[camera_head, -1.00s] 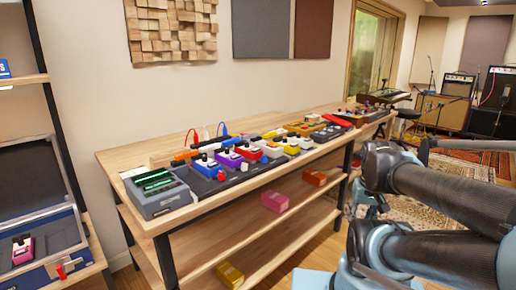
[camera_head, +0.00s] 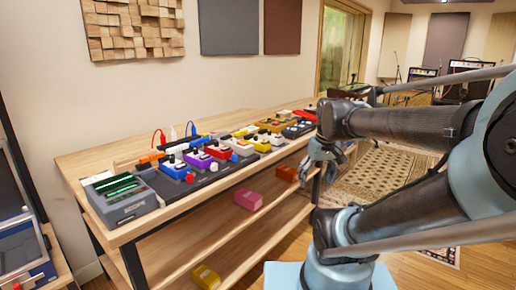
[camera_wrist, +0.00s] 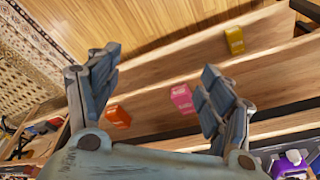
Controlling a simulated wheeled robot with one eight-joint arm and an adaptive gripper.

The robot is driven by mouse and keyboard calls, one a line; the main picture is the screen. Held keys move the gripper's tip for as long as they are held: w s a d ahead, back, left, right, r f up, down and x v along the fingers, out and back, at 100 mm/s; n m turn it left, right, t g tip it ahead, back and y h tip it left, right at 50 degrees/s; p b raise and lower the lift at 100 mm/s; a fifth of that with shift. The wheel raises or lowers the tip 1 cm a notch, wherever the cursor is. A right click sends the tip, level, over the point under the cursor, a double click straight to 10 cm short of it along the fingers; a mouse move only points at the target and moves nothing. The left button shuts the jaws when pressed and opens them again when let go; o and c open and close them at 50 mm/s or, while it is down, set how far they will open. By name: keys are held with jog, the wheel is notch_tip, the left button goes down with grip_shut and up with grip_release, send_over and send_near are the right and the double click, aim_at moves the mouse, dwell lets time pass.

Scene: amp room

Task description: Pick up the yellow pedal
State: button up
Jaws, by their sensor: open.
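A yellow pedal (camera_head: 206,277) lies on the lowest shelf of the table, near its front edge. It also shows in the wrist view (camera_wrist: 234,40) at the upper right, beyond the fingertips. Other yellow pedals, one a bright yellow (camera_head: 243,132), stand among the row on the table top. My gripper (camera_wrist: 160,65) is open and empty, its two fingers spread. In the head view my gripper (camera_head: 325,152) is by the right end of the table, well apart from the low yellow pedal and partly hidden by my arm.
A pink pedal (camera_head: 248,199) and an orange pedal (camera_head: 286,173) lie on the middle shelf. The wooden table top (camera_head: 100,160) overhangs the shelves and carries several pedals and a grey scope box (camera_head: 125,199). A dark table leg (camera_head: 133,265) stands at the left. Floor in front is open.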

jog(key=w+a+r+n+y, duration=0.1)
jog(key=w+a+r+n, duration=0.4)
jog(key=w+r, duration=0.65)
jog(key=n+y, duration=0.2)
jog(key=n, duration=0.1)
send_near(258, 140)
jog(key=f, duration=0.1)
jog(key=a+f, duration=0.2)
jog(key=shift+f, duration=0.35)
jog(key=shift+w+d+x, duration=0.1)
jog(key=shift+w+x, duration=0.05)
jog(key=shift+x, duration=1.15)
jog(key=shift+w+d+x, duration=0.15)
jog(key=shift+x, duration=1.15)
jog(key=c, duration=1.5)
jog(key=shift+r, duration=0.1)
